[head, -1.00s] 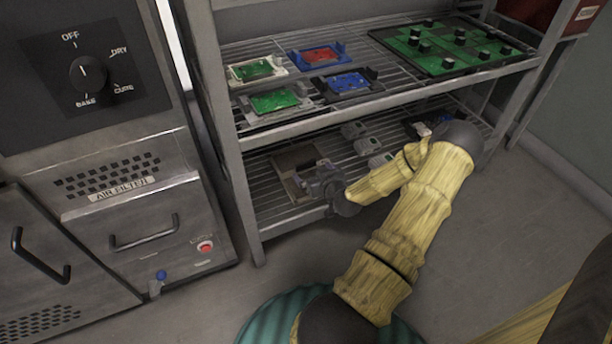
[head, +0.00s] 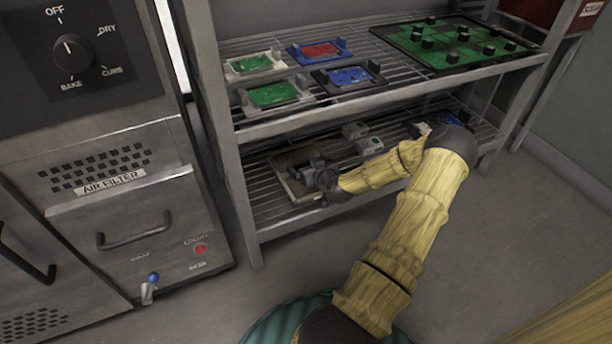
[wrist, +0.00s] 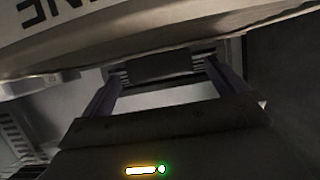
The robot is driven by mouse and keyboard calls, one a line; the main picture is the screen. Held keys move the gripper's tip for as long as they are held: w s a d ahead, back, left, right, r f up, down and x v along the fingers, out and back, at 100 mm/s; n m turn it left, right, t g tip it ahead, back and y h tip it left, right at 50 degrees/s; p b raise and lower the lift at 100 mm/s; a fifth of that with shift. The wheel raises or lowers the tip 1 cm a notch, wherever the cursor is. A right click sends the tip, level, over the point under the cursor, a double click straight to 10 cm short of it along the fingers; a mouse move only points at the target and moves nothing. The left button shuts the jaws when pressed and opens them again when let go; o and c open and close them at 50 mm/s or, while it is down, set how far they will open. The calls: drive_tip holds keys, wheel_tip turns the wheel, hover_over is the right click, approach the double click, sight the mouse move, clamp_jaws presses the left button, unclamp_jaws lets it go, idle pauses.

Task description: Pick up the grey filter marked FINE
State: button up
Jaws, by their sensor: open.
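A flat grey-brown panel (head: 284,161) lies at the left of the lower shelf in the head view; its lettering cannot be read there. In the wrist view a pale grey filter (wrist: 150,35) fills the top, very close, with part of its dark lettering upside down, seemingly the end of FINE. My gripper (head: 318,180) is at the panel's right side and hides part of it. In the wrist view my gripper (wrist: 163,68) has its two fingers apart, below the lettered face. I cannot tell whether they touch the filter.
The upper shelf (head: 400,95) lies above my arm, holding coloured trays and a green board (head: 455,45). Small grey boxes (head: 355,130) stand behind my arm on the lower shelf. A shelf post (head: 235,180) and the air filter cabinet (head: 120,215) are at left.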

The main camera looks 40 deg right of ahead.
drive_tip(key=shift+w+d+f, duration=0.1)
drive_tip(key=shift+w, duration=0.15)
idle(0.3)
drive_tip(key=c, duration=1.1)
wheel_tip(320, 180, up, 10)
drive_tip(key=p, duration=0.7)
